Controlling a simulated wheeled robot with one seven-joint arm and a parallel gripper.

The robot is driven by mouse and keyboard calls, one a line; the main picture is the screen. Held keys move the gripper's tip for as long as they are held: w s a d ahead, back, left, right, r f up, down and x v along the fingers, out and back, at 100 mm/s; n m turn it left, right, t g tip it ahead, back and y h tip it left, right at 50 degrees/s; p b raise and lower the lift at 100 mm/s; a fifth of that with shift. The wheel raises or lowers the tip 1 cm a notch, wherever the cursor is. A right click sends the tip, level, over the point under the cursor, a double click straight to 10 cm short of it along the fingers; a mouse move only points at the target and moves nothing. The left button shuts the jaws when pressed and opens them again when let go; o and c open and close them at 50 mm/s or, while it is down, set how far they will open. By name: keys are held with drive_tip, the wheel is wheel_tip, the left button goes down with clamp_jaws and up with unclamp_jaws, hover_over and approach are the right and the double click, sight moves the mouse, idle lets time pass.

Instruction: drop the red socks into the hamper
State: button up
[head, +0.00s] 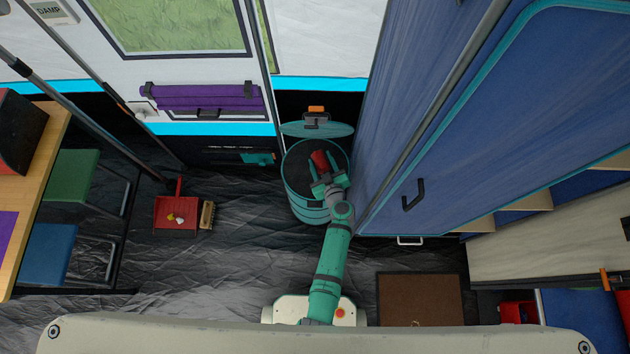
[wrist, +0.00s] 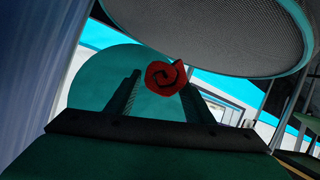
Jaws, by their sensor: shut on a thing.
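The red socks (head: 320,159) are a rolled bundle held at the end of my arm. In the wrist view the red roll (wrist: 165,77) shows its spiral end between the two dark fingers. My gripper (head: 323,168) is shut on the socks. The hamper (head: 300,205) is a round teal bin with a dark interior, standing on the floor. Its teal lid (head: 300,129) is raised at the back. In the head view the gripper and socks appear over the hamper's opening; their height above the rim is hard to tell.
A tall blue cabinet (head: 440,110) stands close on the hamper's right. A red dustpan (head: 174,215) and a brush (head: 207,215) lie on the floor to the left. Green and blue stools stand by a table at far left. A brown mat (head: 418,299) lies at the front right.

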drive_tip(key=shift+a, duration=0.3)
drive_tip(key=o, duration=1.1)
drive_tip(key=shift+o, duration=0.2)
drive_tip(key=shift+d, duration=0.1)
drive_tip(key=shift+s+d+r, duration=0.1)
drive_tip(key=shift+s, duration=0.15)
drive_tip(key=v, duration=1)
drive_tip(key=shift+s+d+r, duration=0.1)
